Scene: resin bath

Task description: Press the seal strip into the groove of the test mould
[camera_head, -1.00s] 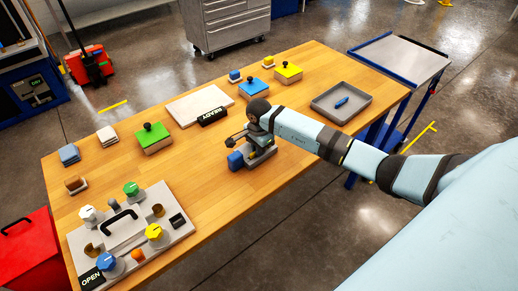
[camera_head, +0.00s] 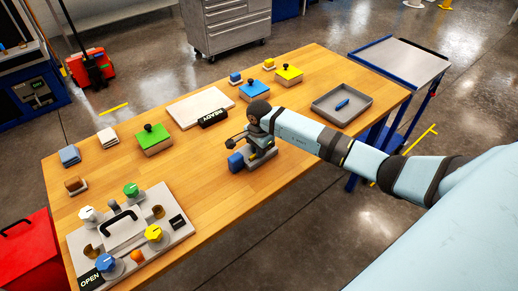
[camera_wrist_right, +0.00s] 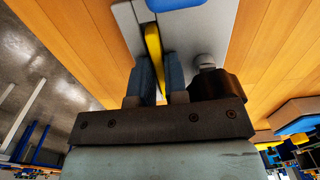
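The test mould (camera_head: 262,161) is a grey block with a blue block (camera_head: 236,162) at its left end, near the table's front edge. My right gripper (camera_head: 256,152) is low over it, pointing down. In the right wrist view, the yellow seal strip (camera_wrist_right: 153,45) runs between the two dark blue fingers of my right gripper (camera_wrist_right: 161,72), which lie close along its sides. The strip sticks out past the fingertips, over or on the grey mould (camera_wrist_right: 128,22). Whether it sits in the groove is hidden. My left gripper is not in view.
A control panel (camera_head: 72,241) with coloured knobs stands at the front left of the wooden table. A white board (camera_head: 187,103), a black sign (camera_head: 213,119), a green-topped block (camera_head: 152,136) and a grey tray (camera_head: 361,105) lie further back.

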